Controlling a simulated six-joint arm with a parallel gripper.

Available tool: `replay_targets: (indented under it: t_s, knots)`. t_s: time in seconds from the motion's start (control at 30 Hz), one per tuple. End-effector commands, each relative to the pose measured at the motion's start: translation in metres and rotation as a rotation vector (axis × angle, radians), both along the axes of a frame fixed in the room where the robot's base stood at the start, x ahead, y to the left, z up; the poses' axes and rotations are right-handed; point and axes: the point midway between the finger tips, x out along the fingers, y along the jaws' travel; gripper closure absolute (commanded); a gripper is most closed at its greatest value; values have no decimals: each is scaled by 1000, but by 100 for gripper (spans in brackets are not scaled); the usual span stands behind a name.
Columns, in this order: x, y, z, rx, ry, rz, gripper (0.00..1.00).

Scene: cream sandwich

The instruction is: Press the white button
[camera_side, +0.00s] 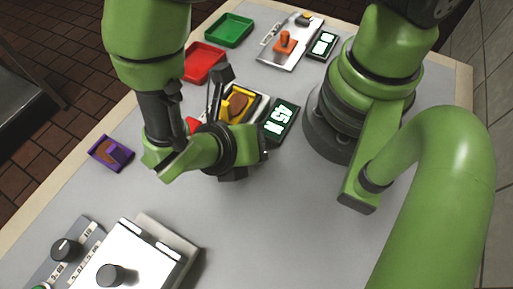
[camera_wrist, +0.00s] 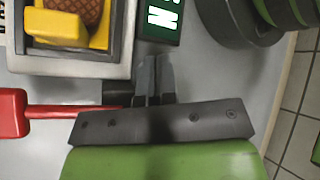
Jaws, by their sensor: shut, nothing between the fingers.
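My gripper (camera_wrist: 155,62) is shut and empty in the wrist view, its two dark fingers together just below a silver-framed tray (camera_wrist: 70,67). In the side view my gripper (camera_side: 235,174) is over the grey table, partly hidden by its own wrist. The tray (camera_side: 262,104) holds yellow parts and a brown waffle-patterned piece (camera_wrist: 93,13). A dark green display with white characters (camera_side: 282,120) stands beside it and also shows in the wrist view (camera_wrist: 163,18). I cannot make out a white button in either view.
A red-handled tool (camera_wrist: 60,109) lies left of my fingers. A purple holder (camera_side: 111,153), red tray (camera_side: 204,62) and green tray (camera_side: 229,30) stand farther off.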

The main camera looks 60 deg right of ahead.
Motion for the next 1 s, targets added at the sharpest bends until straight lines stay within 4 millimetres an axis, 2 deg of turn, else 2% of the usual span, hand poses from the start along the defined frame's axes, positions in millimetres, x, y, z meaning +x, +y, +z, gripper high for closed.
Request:
replay_targets:
  t_s: [1.0]
  knots:
    - [-1, -2, -11, -3, 10, 3, 100]
